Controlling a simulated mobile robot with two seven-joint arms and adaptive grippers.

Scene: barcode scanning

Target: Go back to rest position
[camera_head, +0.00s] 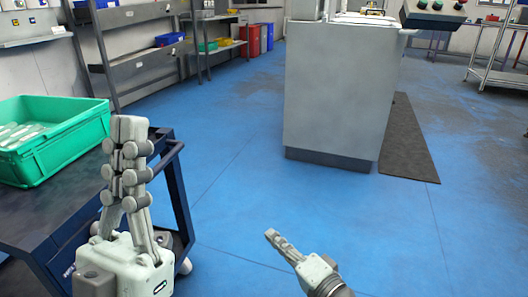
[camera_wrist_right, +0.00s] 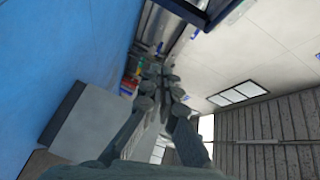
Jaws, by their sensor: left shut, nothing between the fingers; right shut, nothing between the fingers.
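My left gripper (camera_head: 131,128) points upward in front of the dark cart at the left of the head view. Its fingers are shut with nothing between them. My right gripper (camera_head: 270,235) is low in the middle of the head view, over the blue floor, and points up and to the left. It is shut and empty. In the right wrist view its fingers (camera_wrist_right: 160,75) meet at their tips, with nothing held between them.
A dark blue cart (camera_head: 60,215) at the left carries a green crate (camera_head: 75,140) with pale items in it. Shelves (camera_head: 145,65) line the back left. The blue floor (camera_head: 240,150) between is clear.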

